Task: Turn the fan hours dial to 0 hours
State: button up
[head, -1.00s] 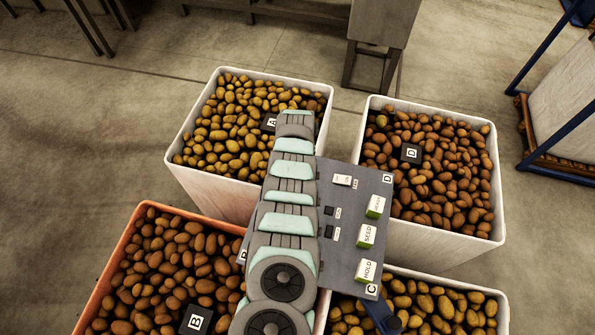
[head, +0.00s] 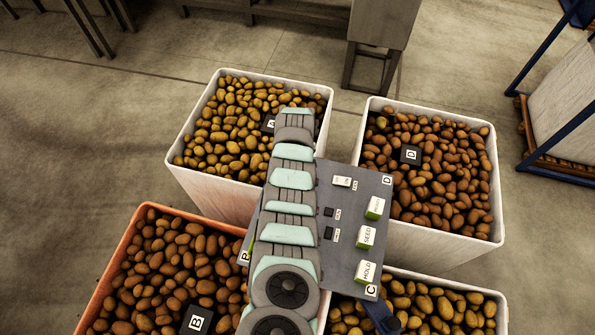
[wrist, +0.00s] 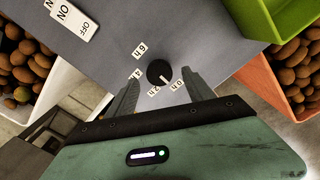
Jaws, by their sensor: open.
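The fan hours dial (wrist: 160,72) is a round black knob on the grey panel in the wrist view. A white mark on it points to the lower right.
The panel also carries an ON/OFF switch (wrist: 75,18) and SEED (head: 366,237) and HOLD (head: 368,271) blocks. Potato crates A (head: 200,185), B (head: 130,228), C (head: 450,283) and D (head: 425,237) surround it. A green surface (wrist: 250,18) is close at upper right.

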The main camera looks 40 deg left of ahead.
notch_tip(320, 180, up, 8)
jog(key=b, duration=0.1)
jog(key=shift+r, duration=0.2)
dwell(0.6)
